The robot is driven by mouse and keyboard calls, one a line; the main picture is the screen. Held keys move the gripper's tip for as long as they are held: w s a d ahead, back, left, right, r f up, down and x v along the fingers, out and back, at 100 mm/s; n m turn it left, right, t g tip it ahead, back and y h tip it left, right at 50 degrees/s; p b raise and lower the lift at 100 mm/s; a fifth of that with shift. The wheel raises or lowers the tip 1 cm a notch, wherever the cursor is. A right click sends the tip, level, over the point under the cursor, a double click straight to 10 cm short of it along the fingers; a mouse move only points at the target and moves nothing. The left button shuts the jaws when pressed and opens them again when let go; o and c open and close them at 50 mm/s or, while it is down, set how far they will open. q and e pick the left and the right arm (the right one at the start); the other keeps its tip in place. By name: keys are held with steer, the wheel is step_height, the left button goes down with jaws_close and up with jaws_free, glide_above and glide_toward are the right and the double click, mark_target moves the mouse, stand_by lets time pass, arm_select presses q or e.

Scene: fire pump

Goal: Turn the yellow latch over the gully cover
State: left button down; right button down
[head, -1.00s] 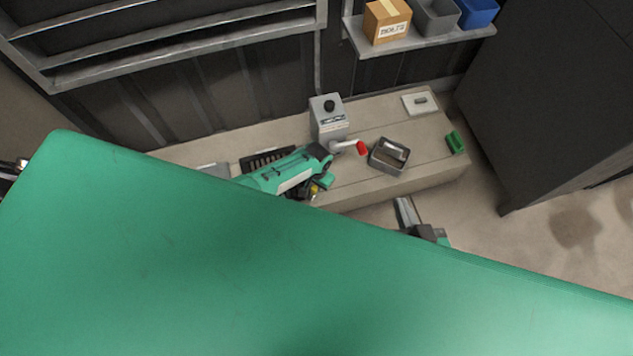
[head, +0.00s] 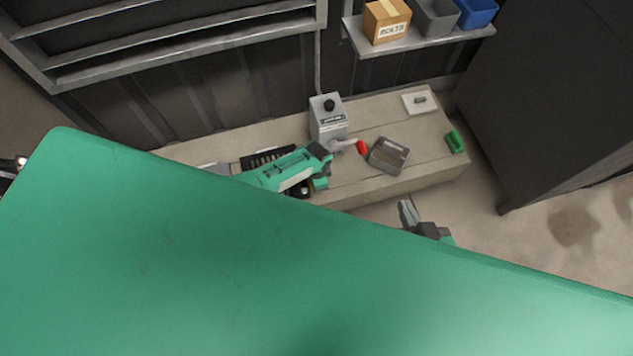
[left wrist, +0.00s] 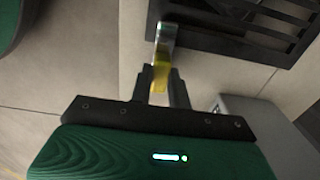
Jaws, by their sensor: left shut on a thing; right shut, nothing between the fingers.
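In the left wrist view my left gripper (left wrist: 160,80) is shut on the yellow latch (left wrist: 161,72), whose paler metal end sticks out beyond the fingertips. The latch is beside the black slotted gully cover (left wrist: 245,22). In the head view the cover (head: 262,157) lies on the pale plinth, partly behind my green left arm. The left fingers and the latch cannot be made out there. My right gripper (head: 405,208) is shut and empty, in front of the plinth.
A grey box (head: 327,118) with a black knob and a red-ended lever (head: 361,147) stands close to my left arm. A grey tray (head: 388,155), a green piece (head: 455,141) and a white plate (head: 420,102) lie to the right. My large green body part covers the lower view.

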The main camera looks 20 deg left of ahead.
arm_select(q)
steer(key=shift+s, duration=0.1)
stand_by(0.3)
steer(key=c, duration=1.3)
jaws_free()
arm_select(e)
steer(key=shift+r, duration=0.1)
arm_select(q)
steer(key=shift+r, duration=0.4)
step_height(320, 180, up, 2)
steer(key=shift+r+p, duration=0.15)
steer(key=shift+p, duration=0.75)
steer(key=shift+r+p, duration=2.15)
steer(key=shift+r, duration=3.2)
arm_select(e)
steer(key=s+d+r+g+h, duration=0.1)
steer(key=s+d+g+h, duration=0.3)
steer(key=d, duration=0.7)
steer(key=shift+s+d+m+g+h, duration=0.3)
steer(key=shift+s+g, duration=0.75)
steer(key=shift+g, duration=1.05)
steer(key=shift+a+r, duration=0.1)
